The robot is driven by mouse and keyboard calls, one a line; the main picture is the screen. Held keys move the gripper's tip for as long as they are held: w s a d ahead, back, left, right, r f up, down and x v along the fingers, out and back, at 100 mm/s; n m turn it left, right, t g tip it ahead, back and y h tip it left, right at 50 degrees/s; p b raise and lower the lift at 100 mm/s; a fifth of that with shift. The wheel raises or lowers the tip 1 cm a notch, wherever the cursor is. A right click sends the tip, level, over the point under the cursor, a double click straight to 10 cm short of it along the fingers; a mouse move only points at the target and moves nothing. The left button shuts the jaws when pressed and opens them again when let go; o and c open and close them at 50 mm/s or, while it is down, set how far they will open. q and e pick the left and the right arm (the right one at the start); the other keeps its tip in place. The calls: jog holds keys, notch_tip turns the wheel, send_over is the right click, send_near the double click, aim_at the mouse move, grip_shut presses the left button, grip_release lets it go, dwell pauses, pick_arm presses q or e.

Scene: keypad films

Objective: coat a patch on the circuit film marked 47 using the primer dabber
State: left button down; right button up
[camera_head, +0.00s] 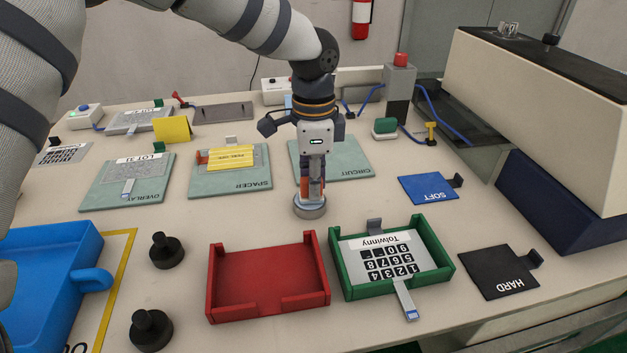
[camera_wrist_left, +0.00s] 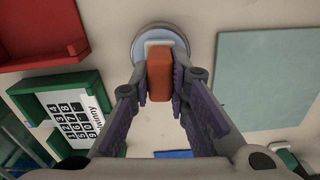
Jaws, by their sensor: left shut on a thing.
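My left gripper (camera_head: 312,188) is over the middle of the table, pointing down. In the left wrist view its fingers (camera_wrist_left: 159,92) are shut on an orange block (camera_wrist_left: 158,72), which looks like the primer dabber's handle. Its lower end is at a round grey dish (camera_head: 309,208), which also shows in the left wrist view (camera_wrist_left: 181,38); I cannot tell whether it touches the bottom. A grey film (camera_head: 128,125) with a white lot label lies at the back left; its number is too small to read surely. The circuit mat (camera_head: 345,165) behind the gripper shows no film on its visible part. My right gripper is not in view.
A red tray (camera_head: 266,307) and a green frame (camera_head: 444,263) holding a keypad stand in front. The overlay mat (camera_head: 98,196) and spacer mat (camera_head: 225,187) lie left. A blue pad (camera_head: 425,188), black pad (camera_head: 492,280) and large machine (camera_head: 540,105) are right.

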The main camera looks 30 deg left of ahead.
pick_arm(q)
jog(key=shift+r+p, duration=0.7)
jog(key=shift+r, duration=2.8)
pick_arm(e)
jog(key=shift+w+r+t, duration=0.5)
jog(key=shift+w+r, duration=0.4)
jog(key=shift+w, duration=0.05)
pick_arm(q)
jog(key=shift+f, duration=0.1)
